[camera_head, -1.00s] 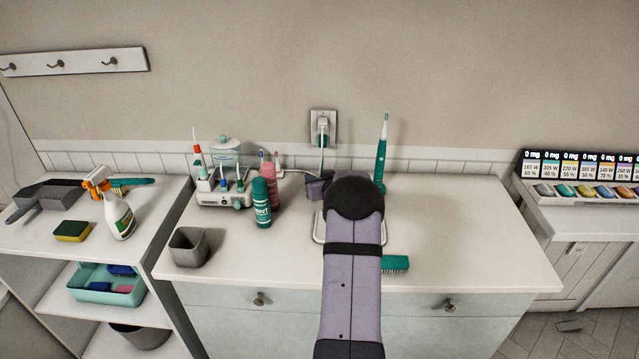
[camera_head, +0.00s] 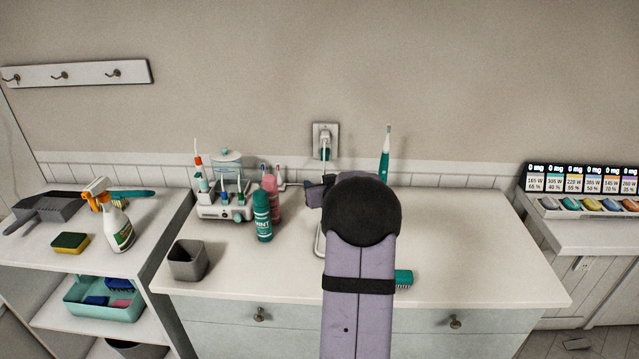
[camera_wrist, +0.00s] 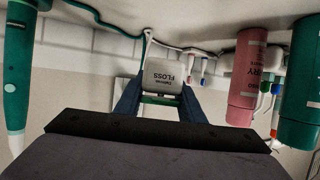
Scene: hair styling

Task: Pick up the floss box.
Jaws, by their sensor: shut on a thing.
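The floss box (camera_wrist: 163,72) is a small white box with dark "FLOSS" lettering, upside down in the wrist view. My gripper (camera_wrist: 160,92) is shut on it, with one dark blue finger on each side. The box looks clear of the counter, though the height is hard to judge. In the head view, part of my gripper (camera_head: 316,190) shows left of my arm, above the back of the counter. My arm hides the floss box there.
A green bottle (camera_head: 262,216) and pink bottle (camera_head: 271,193) stand left of my gripper, near a dental station (camera_head: 224,210). A teal electric toothbrush (camera_head: 385,160) stands to the right. A grey cup (camera_head: 188,261) is at front left. The counter's right side (camera_head: 470,240) is clear.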

